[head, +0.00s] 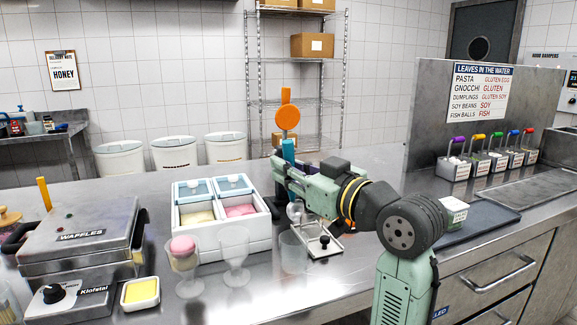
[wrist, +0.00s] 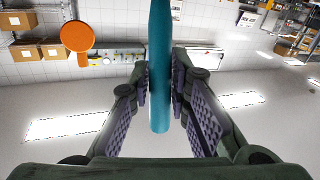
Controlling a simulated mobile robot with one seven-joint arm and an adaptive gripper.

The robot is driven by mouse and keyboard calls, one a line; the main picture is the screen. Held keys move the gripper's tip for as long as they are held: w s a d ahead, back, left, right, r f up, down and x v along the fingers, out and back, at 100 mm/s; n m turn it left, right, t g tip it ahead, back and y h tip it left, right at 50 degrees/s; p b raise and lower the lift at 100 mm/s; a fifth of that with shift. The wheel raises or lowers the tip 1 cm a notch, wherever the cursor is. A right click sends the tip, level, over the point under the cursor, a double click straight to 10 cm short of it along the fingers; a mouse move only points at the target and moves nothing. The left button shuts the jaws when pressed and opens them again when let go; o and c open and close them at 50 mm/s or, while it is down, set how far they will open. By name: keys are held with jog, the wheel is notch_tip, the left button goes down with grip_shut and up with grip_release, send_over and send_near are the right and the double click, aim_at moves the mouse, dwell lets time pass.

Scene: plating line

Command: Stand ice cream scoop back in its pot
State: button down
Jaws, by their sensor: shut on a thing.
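My gripper (head: 284,172) is shut on the blue handle of the ice cream scoop (head: 289,151). The handle points up, close to upright, and its metal head (head: 296,211) hangs below the gripper. In the wrist view the scoop's teal-blue handle (wrist: 160,60) stands between both finger pads (wrist: 161,88). A clear, empty-looking pot (head: 293,253) stands on the counter below the scoop head, slightly nearer the camera. The head appears above the pot's rim; I cannot tell whether it is directly over the opening.
A white ice cream box (head: 235,240) with two open tubs stands left of the pot. Two glasses, one holding a pink scoop (head: 183,246), stand in front of it. A small metal tray (head: 325,243) is right of the pot. A waffle iron (head: 80,235) is far left.

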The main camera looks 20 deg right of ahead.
aim_at(290, 218)
jog(key=shift+f+b, duration=3.7)
jog(key=shift+f, duration=1.5)
jog(key=c, duration=1.4)
grip_release()
jog(key=v, duration=1.2)
